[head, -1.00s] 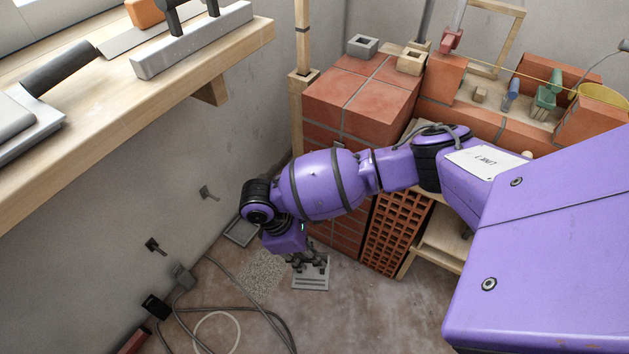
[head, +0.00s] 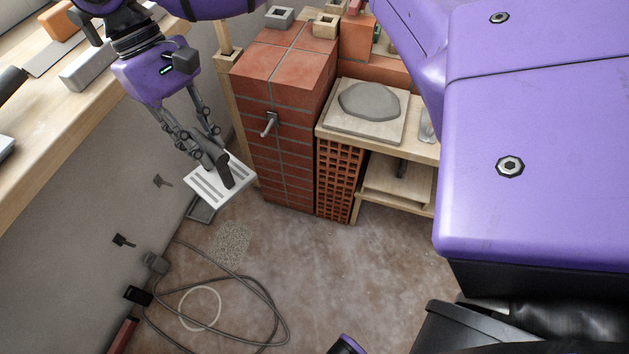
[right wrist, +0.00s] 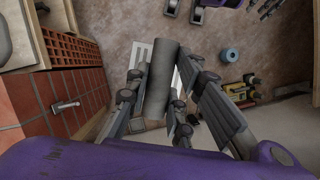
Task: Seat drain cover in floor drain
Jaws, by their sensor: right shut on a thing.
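The drain cover (head: 207,187) is a pale grey slotted plate with a thick dark grey upright grip. My right gripper (head: 213,158) is shut on that grip and holds the plate tilted. In the right wrist view the grey cylindrical grip (right wrist: 160,82) lies between the fingers, and part of the slotted plate (right wrist: 141,52) shows behind it. The floor drain (head: 201,213), a grey square frame by the wall, shows just below the cover, which hides most of it. The cover appears above the floor. Dark fingers at the right wrist view's top edge look like my left gripper (right wrist: 268,8).
A brick pillar (head: 284,130) with a tap stands right of the drain. A wooden bench (head: 375,135) bears a board with a grey mound. Cables (head: 265,300) and a gravelly patch (head: 232,245) lie in front. A wooden shelf (head: 100,95) runs along the left wall.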

